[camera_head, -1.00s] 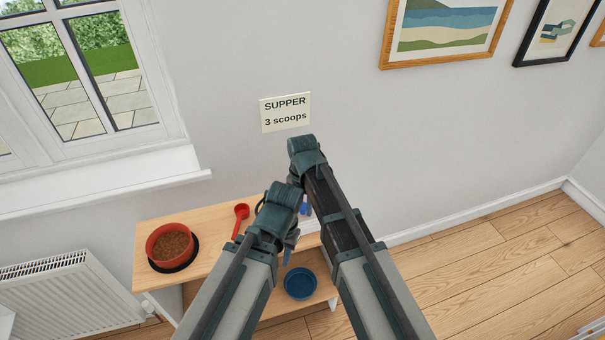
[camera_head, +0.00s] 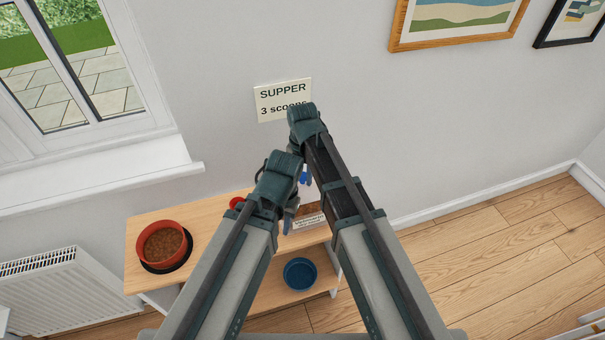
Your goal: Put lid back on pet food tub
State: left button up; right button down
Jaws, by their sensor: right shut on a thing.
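The pet food tub (camera_head: 309,221) stands on the right part of the wooden shelf top, mostly hidden behind my arms; a white label and a strip of brown show between them. My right gripper (camera_head: 305,178) is the upper one, above the tub and mostly covered by its own arm. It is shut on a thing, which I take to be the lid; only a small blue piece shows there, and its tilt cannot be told. My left gripper (camera_head: 289,218) hangs lower, beside the tub's left side. Its fingers are too hidden to tell open from shut.
A red bowl of kibble (camera_head: 161,243) sits on a black mat at the left of the wooden top (camera_head: 200,222). A red scoop (camera_head: 237,202) lies near the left wrist. A blue bowl (camera_head: 300,273) stands on the lower shelf. A SUPPER note (camera_head: 283,97) is on the wall behind.

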jog(key=shift+f+b, duration=2.95)
jog(key=shift+f, duration=0.15)
jog(key=shift+f, duration=0.1)
grip_release()
dwell(0.3)
jog(key=shift+r+p, duration=3.4)
jog(key=shift+r, duration=0.15)
